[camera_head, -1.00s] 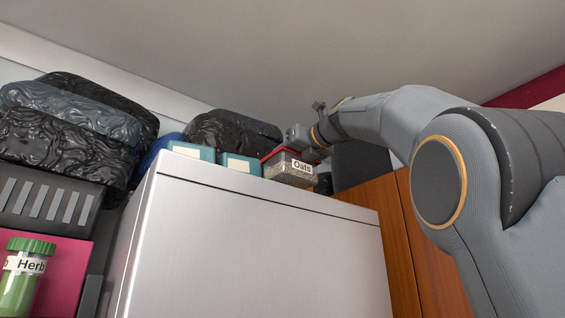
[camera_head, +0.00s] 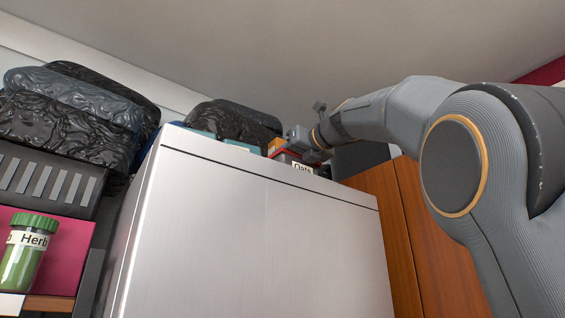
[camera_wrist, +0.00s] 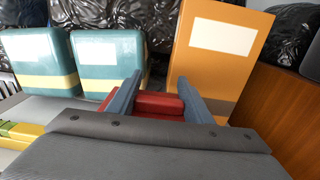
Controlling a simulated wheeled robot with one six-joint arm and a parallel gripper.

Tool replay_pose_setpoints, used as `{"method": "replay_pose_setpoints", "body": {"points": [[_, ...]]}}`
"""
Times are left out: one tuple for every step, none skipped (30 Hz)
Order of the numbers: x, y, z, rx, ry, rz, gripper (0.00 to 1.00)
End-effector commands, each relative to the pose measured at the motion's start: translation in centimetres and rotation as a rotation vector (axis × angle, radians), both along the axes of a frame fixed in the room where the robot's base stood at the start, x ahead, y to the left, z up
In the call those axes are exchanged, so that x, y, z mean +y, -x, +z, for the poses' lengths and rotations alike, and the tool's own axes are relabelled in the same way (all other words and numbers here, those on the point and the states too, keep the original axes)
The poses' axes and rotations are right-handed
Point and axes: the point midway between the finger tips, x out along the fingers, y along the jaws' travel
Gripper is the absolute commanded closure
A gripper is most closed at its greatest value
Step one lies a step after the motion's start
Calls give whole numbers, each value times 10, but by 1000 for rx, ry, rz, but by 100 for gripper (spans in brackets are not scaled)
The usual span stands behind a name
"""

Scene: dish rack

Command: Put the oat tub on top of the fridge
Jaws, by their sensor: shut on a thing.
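The oat tub, clear with a red lid and an "Oats" label (camera_head: 302,168), is at the top of the fridge (camera_head: 250,215), partly hidden behind the fridge's front edge. I cannot tell whether its base touches the fridge top. My gripper (camera_head: 308,148) is at the tub. In the wrist view, the fingers of my gripper (camera_wrist: 158,100) are shut on the tub's red lid (camera_wrist: 158,104), one on each side.
Two teal containers (camera_wrist: 108,55) stand left of the tub, and an orange box (camera_wrist: 215,50) stands just beyond it to the right. Black bags (camera_head: 235,122) lie behind. A wooden cabinet (camera_head: 385,200) is right of the fridge. A herb jar (camera_head: 25,255) stands lower left.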

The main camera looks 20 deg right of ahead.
Motion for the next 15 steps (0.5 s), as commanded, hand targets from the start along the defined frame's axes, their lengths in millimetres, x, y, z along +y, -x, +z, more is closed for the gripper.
{"method": "replay_pose_setpoints", "body": {"points": [[0,1,1,-1,1,0,96],[0,1,1,-1,1,0,96],[0,1,1,-1,1,0,96],[0,1,1,-1,1,0,96],[0,1,1,-1,1,0,96],[0,1,1,-1,1,0,96],[0,1,1,-1,1,0,96],[0,1,1,-1,1,0,96],[0,1,1,-1,1,0,96],[0,1,0,-1,1,0,96],[0,1,-1,-1,1,0,96],[0,1,-2,-1,1,-1,96],[0,0,-3,-1,1,-1,96],[0,0,-4,-1,1,-1,96],[0,0,-6,-1,1,-1,96]]}}
